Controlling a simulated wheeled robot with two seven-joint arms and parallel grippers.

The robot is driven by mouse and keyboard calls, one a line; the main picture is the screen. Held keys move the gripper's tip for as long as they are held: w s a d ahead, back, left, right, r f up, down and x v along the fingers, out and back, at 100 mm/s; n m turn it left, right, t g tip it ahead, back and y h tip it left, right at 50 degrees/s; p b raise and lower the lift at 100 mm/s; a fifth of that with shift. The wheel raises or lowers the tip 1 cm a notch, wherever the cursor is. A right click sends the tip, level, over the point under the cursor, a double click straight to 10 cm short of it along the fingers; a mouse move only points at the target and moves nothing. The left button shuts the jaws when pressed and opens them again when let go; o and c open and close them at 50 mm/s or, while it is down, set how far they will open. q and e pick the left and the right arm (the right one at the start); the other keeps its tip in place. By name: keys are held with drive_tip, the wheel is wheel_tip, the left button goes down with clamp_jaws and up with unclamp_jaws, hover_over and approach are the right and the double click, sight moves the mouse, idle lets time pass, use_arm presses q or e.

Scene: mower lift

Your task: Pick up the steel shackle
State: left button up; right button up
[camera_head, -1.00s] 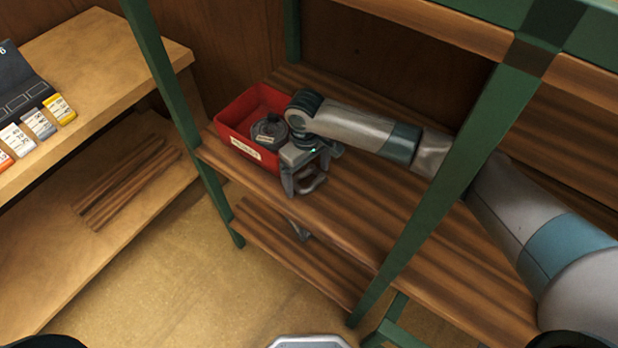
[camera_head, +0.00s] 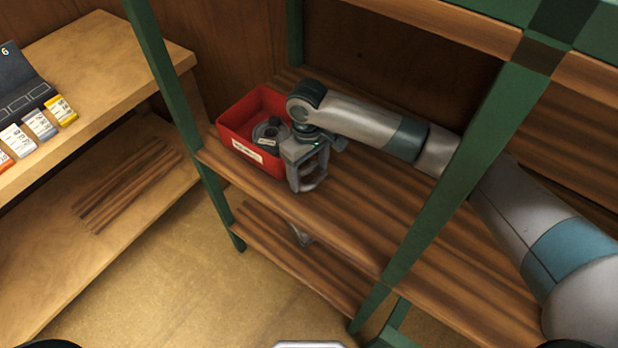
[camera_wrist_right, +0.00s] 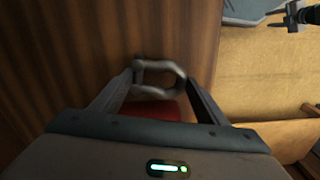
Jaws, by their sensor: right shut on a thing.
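The steel shackle (camera_wrist_right: 166,66) is a grey metal bow that shows in the right wrist view between the two fingertips. My right gripper (camera_wrist_right: 160,82) is shut on it. In the head view my right gripper (camera_head: 309,182) points down over the front part of the wooden shelf, just right of the red bin. The fingers partly hide the shackle there, and I cannot tell how far above the board it is. My left gripper is not in view.
The red bin (camera_head: 228,128) on the shelf (camera_head: 372,205) holds a dark round part. Green posts (camera_head: 440,190) frame the shelf, one in front of my right arm. A small grey thing (camera_head: 302,235) shows below the shelf edge. A workbench (camera_head: 110,55) stands at left.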

drive_tip(key=s+d+r+b, duration=0.2)
drive_tip(key=s+d+r, duration=0.3)
drive_tip(key=d+r, duration=0.3)
drive_tip(key=shift+s+d+b, duration=0.2)
drive_tip(key=shift+d+b, duration=0.1)
drive_tip(key=shift+d, duration=0.85)
drive_tip(key=shift+d+r, duration=0.1)
